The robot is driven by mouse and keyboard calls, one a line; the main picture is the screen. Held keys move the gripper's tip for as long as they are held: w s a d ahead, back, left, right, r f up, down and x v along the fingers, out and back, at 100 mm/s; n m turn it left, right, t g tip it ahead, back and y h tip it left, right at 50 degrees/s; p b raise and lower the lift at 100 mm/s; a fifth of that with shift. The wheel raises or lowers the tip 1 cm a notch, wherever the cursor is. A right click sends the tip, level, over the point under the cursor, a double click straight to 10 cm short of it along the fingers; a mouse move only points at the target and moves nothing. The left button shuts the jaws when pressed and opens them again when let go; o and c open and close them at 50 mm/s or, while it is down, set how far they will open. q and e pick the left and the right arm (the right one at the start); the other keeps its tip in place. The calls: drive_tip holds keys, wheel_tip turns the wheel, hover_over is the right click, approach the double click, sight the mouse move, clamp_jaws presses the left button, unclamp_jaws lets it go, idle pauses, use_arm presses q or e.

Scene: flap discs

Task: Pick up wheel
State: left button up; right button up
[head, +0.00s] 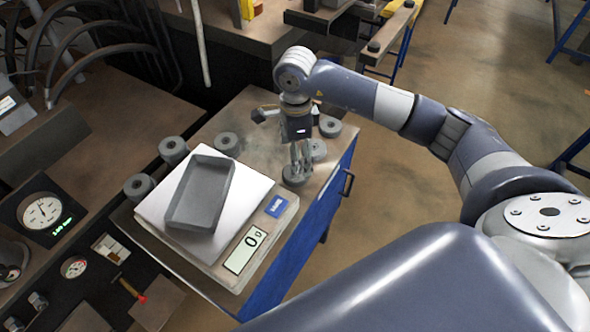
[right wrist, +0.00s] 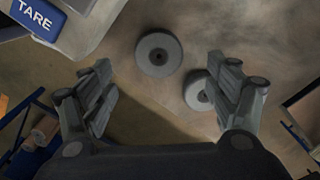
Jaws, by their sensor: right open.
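Several grey, round wheels with centre holes stand on the bench top. In the head view, one wheel (head: 295,177) lies just below my right gripper (head: 299,168). A second wheel (head: 318,150) is right behind the fingers, and another wheel (head: 329,126) is farther back. In the right wrist view, my right gripper (right wrist: 160,72) is open and empty, with its fingers spread wide. One wheel (right wrist: 159,54) shows in the gap between the fingertips. Another wheel (right wrist: 197,92) is partly hidden by the right-hand finger. My left gripper is in neither view.
A scale (head: 262,245) with a white plate carries a grey tray (head: 198,222). More wheels stand behind and left of it (head: 227,144), (head: 173,150), (head: 139,187). The bench's blue side (head: 300,255) drops to the floor at the right.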

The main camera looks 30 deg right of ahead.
drive_tip(key=shift+f, duration=0.35)
drive_tip(key=shift+w+f, duration=0.1)
drive_tip(key=shift+f, duration=0.2)
drive_tip(key=f+p, duration=0.1)
drive_tip(key=f, duration=0.1)
drive_tip(key=f+p, duration=0.1)
drive_tip(key=f, duration=0.1)
drive_tip(key=shift+s+a+f+p, duration=0.1)
drive_tip(key=shift+s+p, duration=0.1)
drive_tip(key=shift+p, duration=0.2)
drive_tip(key=shift+f, duration=0.25)
drive_tip(key=shift+w+f, duration=0.1)
drive_tip(key=shift+f, duration=0.05)
drive_tip(key=shift+c, duration=0.8)
drive_tip(key=c, duration=0.9)
drive_tip(key=shift+c, duration=0.9)
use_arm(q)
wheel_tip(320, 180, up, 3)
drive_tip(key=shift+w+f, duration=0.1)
